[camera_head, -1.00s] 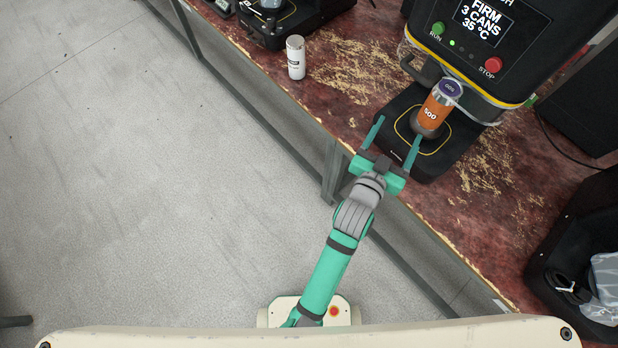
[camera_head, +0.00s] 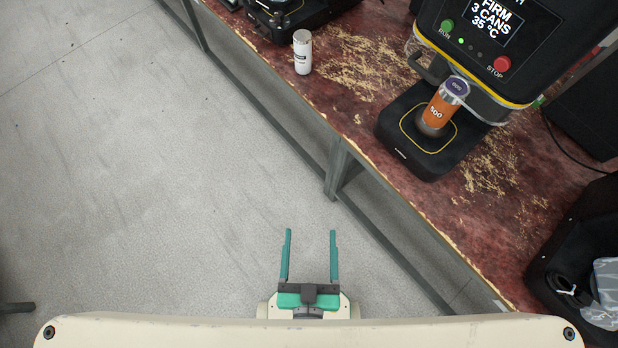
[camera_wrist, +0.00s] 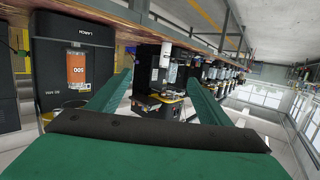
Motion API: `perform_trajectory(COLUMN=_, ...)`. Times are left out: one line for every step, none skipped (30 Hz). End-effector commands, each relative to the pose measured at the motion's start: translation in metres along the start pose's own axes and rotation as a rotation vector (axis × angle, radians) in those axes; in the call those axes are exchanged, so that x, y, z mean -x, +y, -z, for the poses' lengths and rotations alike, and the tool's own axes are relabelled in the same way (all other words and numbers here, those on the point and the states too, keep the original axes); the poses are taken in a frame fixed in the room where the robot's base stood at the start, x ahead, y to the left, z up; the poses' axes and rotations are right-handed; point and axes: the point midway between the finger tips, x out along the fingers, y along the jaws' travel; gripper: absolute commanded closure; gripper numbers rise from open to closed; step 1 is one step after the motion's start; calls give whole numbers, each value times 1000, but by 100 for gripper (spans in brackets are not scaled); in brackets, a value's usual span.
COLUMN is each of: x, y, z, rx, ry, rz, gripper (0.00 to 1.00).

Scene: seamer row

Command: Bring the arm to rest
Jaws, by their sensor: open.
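My gripper (camera_head: 309,258) is open and empty. In the head view it is over the grey floor near my body, well apart from the bench, with its two green fingers pointing up the picture. An orange can marked 500 (camera_head: 437,112) stands on the black base (camera_head: 405,153) of the seamer on the bench. The can also shows in the wrist view (camera_wrist: 76,69), beyond the fingers and to the left.
The black seamer (camera_head: 470,50) has a screen, a green RUN button and a red STOP button. A white can (camera_head: 302,52) stands left of it on the worn red bench (camera_head: 350,85). A bagged black item (camera_head: 600,285) lies at the lower right. The floor (camera_head: 150,190) is clear.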

Motion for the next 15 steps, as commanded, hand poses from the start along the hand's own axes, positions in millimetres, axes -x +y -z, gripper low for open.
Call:
perform_trajectory(x=8, y=-1, z=0, rx=5, ry=-7, rz=12, gripper=28)
perform_trajectory(x=11, y=-2, z=0, rx=7, ry=-8, rz=18, gripper=28)
perform_trajectory(x=14, y=-2, z=1, rx=10, ry=-9, rz=22, gripper=28)
perform_trajectory(x=16, y=-2, z=1, rx=11, ry=-9, rz=25, gripper=28)
perform_trajectory(x=17, y=-2, z=2, rx=12, ry=-9, rz=27, gripper=28)
perform_trajectory(x=18, y=-2, z=2, rx=13, ry=-9, rz=28, gripper=28)
perform_trajectory(x=18, y=-2, z=2, rx=13, ry=-9, rz=29, gripper=28)
perform_trajectory(x=18, y=-2, z=2, rx=13, ry=-9, rz=29, gripper=28)
perform_trajectory(x=18, y=-2, z=2, rx=13, ry=-9, rz=28, gripper=28)
perform_trajectory(x=18, y=-2, z=2, rx=13, ry=-9, rz=28, gripper=28)
perform_trajectory(x=18, y=-2, z=2, rx=13, ry=-9, rz=28, gripper=28)
perform_trajectory(x=18, y=-2, z=2, rx=13, ry=-9, rz=28, gripper=28)
perform_trajectory(x=18, y=-2, z=2, rx=13, ry=-9, rz=28, gripper=28)
perform_trajectory(x=18, y=-2, z=2, rx=13, ry=-9, rz=28, gripper=28)
perform_trajectory(x=18, y=-2, z=2, rx=13, ry=-9, rz=28, gripper=28)
